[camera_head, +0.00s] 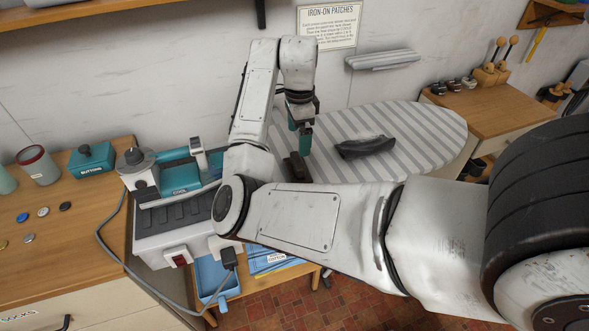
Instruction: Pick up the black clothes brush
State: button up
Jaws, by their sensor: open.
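My gripper (301,138) hangs pointing down over the left end of the striped ironing board (430,125). Its teal fingers are open. A small dark block (297,168), which looks like the black clothes brush, lies on the board just below and slightly left of the fingertips. Its lower part is partly hidden by my arm. I cannot tell whether the fingers touch it or stand around it.
A white unit with a teal iron-like device (180,179) stands left of my arm, its cable trailing in front. The left wooden counter (75,245) holds a teal box (91,160), a cup (38,166) and several buttons. A wooden cabinet (488,108) with tools stands right.

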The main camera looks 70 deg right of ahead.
aim_at(297, 160)
notch_tip(297, 160, down, 5)
jog(key=shift+r+b, duration=0.2)
jog(key=shift+b, duration=0.35)
jog(key=shift+w+f+p, duration=0.15)
jog(key=shift+f+p, duration=0.25)
jog(key=shift+f, duration=2.25)
jog(key=c, duration=0.7)
jog(key=shift+c, duration=0.4)
jog(key=shift+r, duration=0.1)
jog(key=shift+r, duration=0.5)
jog(key=a+r, duration=0.1)
jog(key=r, duration=0.1)
jog(key=s+r+p, duration=0.1)
jog(key=r, duration=0.1)
jog(key=s+a+r, duration=0.1)
jog(key=r, duration=0.2)
jog(key=shift+s+a+r+p, duration=0.1)
jog(key=shift+s+a+p, duration=0.15)
jog(key=shift+a+p, duration=0.1)
jog(key=s+a+r, duration=0.4)
jog(key=s+a, duration=0.3)
jog(key=shift+s+r, duration=0.25)
jog(key=shift+r, duration=0.1)
